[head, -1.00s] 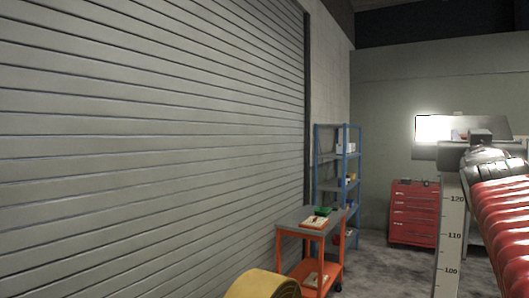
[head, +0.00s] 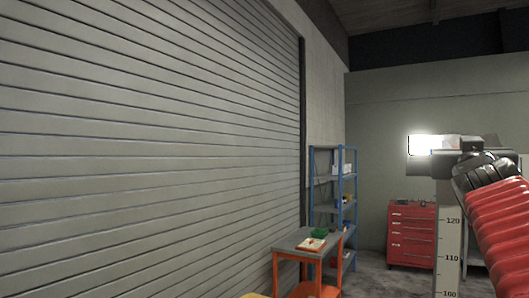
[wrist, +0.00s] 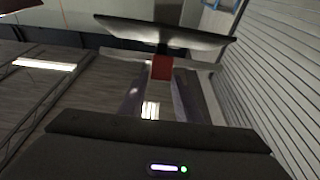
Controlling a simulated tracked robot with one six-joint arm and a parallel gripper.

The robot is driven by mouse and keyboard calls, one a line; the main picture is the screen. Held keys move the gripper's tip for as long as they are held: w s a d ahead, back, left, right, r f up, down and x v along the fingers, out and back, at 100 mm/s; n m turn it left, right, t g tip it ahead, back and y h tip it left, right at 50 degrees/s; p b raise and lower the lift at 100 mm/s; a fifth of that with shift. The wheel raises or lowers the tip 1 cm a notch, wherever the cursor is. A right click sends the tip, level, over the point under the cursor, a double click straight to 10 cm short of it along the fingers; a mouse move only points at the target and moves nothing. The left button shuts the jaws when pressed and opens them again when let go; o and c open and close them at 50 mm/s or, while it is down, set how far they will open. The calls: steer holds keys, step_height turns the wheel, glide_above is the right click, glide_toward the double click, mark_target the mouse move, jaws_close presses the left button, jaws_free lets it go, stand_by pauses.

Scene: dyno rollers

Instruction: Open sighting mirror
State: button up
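The sighting mirror seems to be the dark flat panel (wrist: 165,32) across the top of the wrist view, with a red tab (wrist: 160,67) below its middle. In the head view a pale, brightly lit panel (head: 433,145) tops the post at right; my wrist partly covers it. My gripper (wrist: 159,76) reaches up the wrist view with its two fingers apart, one on each side of the red tab. I cannot tell whether they touch it. In the head view the fingertips are hidden behind my wrist.
A post with a height scale (head: 449,245) stands under the lit panel. A red drawer cabinet (head: 411,233), a blue shelf (head: 333,190) and an orange cart (head: 309,250) stand further back. A grey roller shutter (head: 150,150) fills the left side.

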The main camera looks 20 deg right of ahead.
steer(key=o, duration=0.3)
steer(key=shift+f, duration=0.1)
steer(key=shift+d+f, duration=0.1)
steer(key=shift+f, duration=0.1)
